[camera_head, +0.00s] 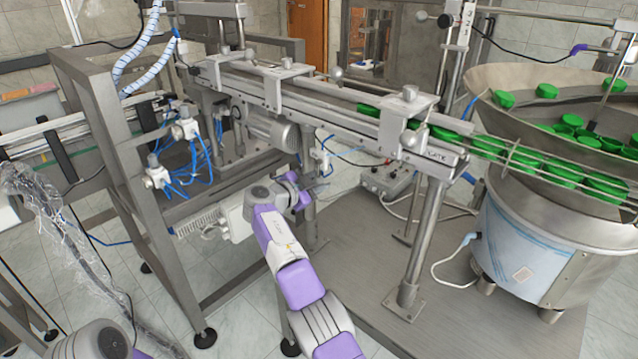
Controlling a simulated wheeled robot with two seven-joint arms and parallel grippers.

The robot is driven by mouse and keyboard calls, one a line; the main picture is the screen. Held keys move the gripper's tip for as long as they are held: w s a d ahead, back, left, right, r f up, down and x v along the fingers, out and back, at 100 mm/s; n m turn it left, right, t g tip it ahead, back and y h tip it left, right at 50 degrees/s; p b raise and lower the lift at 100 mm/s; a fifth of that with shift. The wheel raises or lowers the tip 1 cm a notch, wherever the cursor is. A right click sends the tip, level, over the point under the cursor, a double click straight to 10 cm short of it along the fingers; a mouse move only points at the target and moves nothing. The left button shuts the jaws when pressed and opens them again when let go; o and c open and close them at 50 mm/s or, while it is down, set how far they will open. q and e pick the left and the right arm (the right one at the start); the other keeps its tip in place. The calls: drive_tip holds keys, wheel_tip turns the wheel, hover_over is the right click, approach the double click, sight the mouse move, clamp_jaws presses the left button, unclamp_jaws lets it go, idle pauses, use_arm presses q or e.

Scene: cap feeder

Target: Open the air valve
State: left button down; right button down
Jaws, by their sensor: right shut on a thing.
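My right arm reaches in from the bottom centre. Its gripper (318,187) is at the conveyor frame's front leg, just below a small pale air fitting (322,155) with thin blue hose. The gripper is small in the view and is shut on a small part there, which looks like the air valve. The valve's handle is mostly hidden by the gripper and wrist, so its position cannot be told. Part of my left arm shows at the bottom left corner; its gripper is out of the picture.
The conveyor rail (310,100) runs above my right gripper. A steel feeder bowl (535,115) with several green caps stands at the right. A grey control box (387,182) sits behind the leg. White valves with blue hoses (185,130) are on the left frame. The platform (365,255) has clear room.

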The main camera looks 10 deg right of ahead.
drive_tip(key=c, duration=0.8)
unclamp_jaws()
drive_tip(key=shift+s+a+b, duration=0.25)
drive_tip(key=shift+a+b, duration=0.2)
drive_tip(key=shift+b, duration=0.05)
drive_tip(key=b+v, duration=0.2)
drive_tip(key=v, duration=0.4)
drive_tip(key=shift+s+a+r, duration=0.15)
drive_tip(key=shift+s, duration=0.1)
